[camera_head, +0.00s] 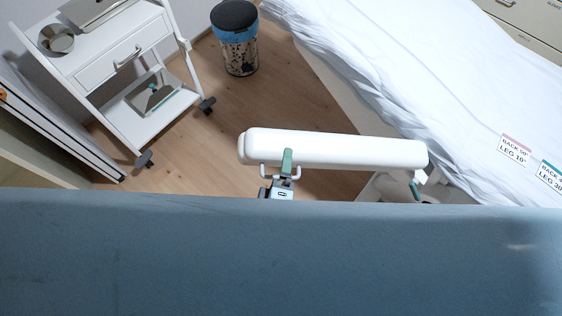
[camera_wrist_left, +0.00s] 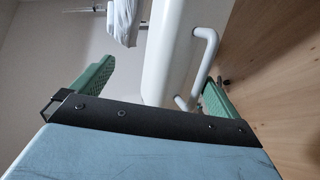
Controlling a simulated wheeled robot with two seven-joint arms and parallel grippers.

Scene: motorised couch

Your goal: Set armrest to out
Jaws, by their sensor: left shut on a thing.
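The white armrest (camera_head: 340,150) is a long, rounded pad lying roughly level beside the couch (camera_head: 430,70), with a gap of floor showing between part of it and the couch. A white loop handle (camera_head: 266,172) is on its near side, toward its left end. My left gripper (camera_head: 286,165) is at this handle, one green finger standing over it. In the left wrist view the armrest (camera_wrist_left: 168,50) and its handle (camera_wrist_left: 208,55) show beyond the two green fingers. The gripper is shut on the handle; the exact contact is partly hidden. My right gripper is not in view.
A white trolley (camera_head: 100,60) stands at the upper left, with a dark-lidded bin (camera_head: 238,40) beside it. Label cards (camera_head: 515,150) lie on the couch sheet. Wooden floor (camera_head: 190,130) is clear left of the armrest.

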